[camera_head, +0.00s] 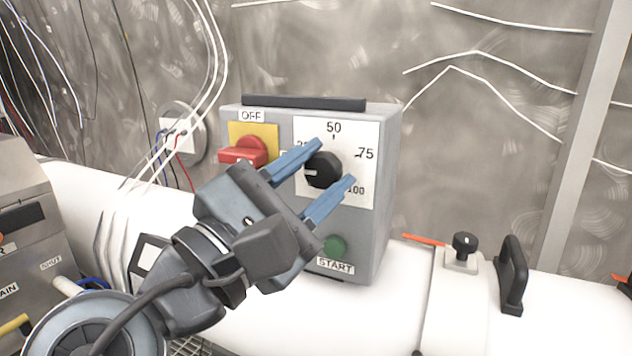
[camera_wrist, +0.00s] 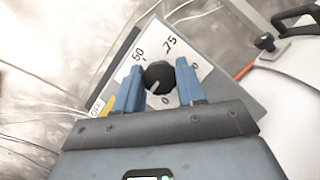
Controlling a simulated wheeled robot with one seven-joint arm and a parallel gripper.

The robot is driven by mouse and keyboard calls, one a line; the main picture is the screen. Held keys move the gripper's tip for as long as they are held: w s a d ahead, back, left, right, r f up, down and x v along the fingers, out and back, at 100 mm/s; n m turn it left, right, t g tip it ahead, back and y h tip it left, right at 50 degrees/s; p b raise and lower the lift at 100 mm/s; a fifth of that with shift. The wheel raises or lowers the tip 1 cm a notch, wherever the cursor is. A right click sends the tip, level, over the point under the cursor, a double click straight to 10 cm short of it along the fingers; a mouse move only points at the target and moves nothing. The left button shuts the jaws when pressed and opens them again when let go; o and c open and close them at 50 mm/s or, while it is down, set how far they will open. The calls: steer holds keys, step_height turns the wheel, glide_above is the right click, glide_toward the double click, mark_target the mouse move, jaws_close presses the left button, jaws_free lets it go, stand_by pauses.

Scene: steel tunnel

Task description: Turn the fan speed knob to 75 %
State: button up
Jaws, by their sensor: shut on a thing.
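The fan speed knob (camera_head: 323,171) is black and round, on a white dial plate (camera_head: 362,133) on the front of a grey control box (camera_head: 385,200). The dial reads 50 at the top, 75 at upper right and 100 at lower right; the left-hand marks are partly hidden by a finger. The knob's white pointer line faces left in the head view, away from 75. My gripper (camera_head: 334,162) has its blue fingers on either side of the knob and is shut on it. The wrist view also shows the knob (camera_wrist: 159,76) between the fingers (camera_wrist: 158,70).
A red switch (camera_head: 243,152) on a yellow plate, labelled OFF, is left of the dial, close to my upper finger. A green START button (camera_head: 335,246) sits below. A small black knob (camera_head: 464,243) and a black handle (camera_head: 512,272) stand on the white pipe at right.

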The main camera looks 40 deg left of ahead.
steer(key=m, duration=0.2)
steer(key=m+g+h, duration=0.1)
steer(key=m, duration=0.2)
steer(key=shift+r+m+g+h, duration=0.1)
steer(key=shift+m+g+h, duration=0.2)
steer(key=m, duration=0.2)
steer(key=m+g, duration=0.1)
steer(key=m, duration=0.1)
steer(key=shift+m+g, duration=0.3)
steer(key=m+g, duration=0.1)
steer(key=m, duration=0.2)
steer(key=m+g+y, duration=0.1)
steer(key=m, duration=0.2)
steer(key=shift+m+g, duration=0.4)
steer(key=shift+m+g+y, duration=0.5)
steer(key=shift+m+y, duration=0.3)
steer(key=shift+m, duration=0.4)
steer(key=m+y+b, duration=0.1)
steer(key=m, duration=0.1)
steer(key=shift+d+m+g+y, duration=0.1)
steer(key=shift+m+g+y, duration=0.2)
steer(key=shift+g, duration=0.1)
steer(key=m+y+b, duration=0.1)
steer(key=m, duration=0.1)
steer(key=shift+m+g+y, duration=0.3)
steer(key=shift+m+y, duration=0.1)
steer(key=shift+m+y+b, duration=0.75)
steer(key=shift+m+y, duration=0.05)
steer(key=shift+m, duration=0.2)
